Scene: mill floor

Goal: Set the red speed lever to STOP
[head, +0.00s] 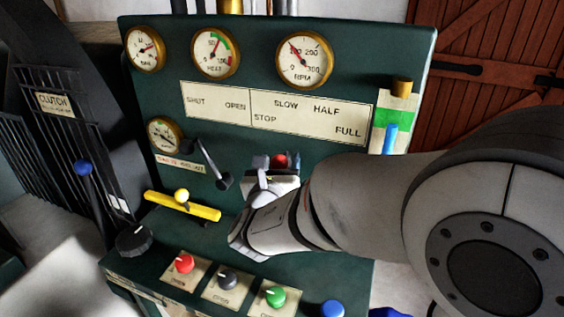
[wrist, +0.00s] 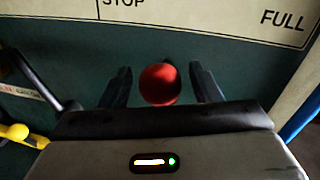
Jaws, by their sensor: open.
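The red ball knob of the speed lever (head: 280,160) shows just beyond my gripper in the head view. In the wrist view the red knob (wrist: 160,84) lies between my two dark fingers, with a gap on each side. My gripper (wrist: 162,88) is open around it. In the head view my gripper (head: 272,165) is partly covered by my own wrist. The lever's shaft is hidden. The label plate (head: 277,110) above reads SHUT, OPEN, STOP, SLOW, HALF and FULL. The knob is below the plate, and STOP is up and to the left of it in the wrist view.
A black lever (head: 213,165) stands left of my gripper, also in the wrist view (wrist: 40,80). Red (head: 184,264), black and green knobs line the front ledge. A blue-handled clutch lever (head: 84,170) stands at far left.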

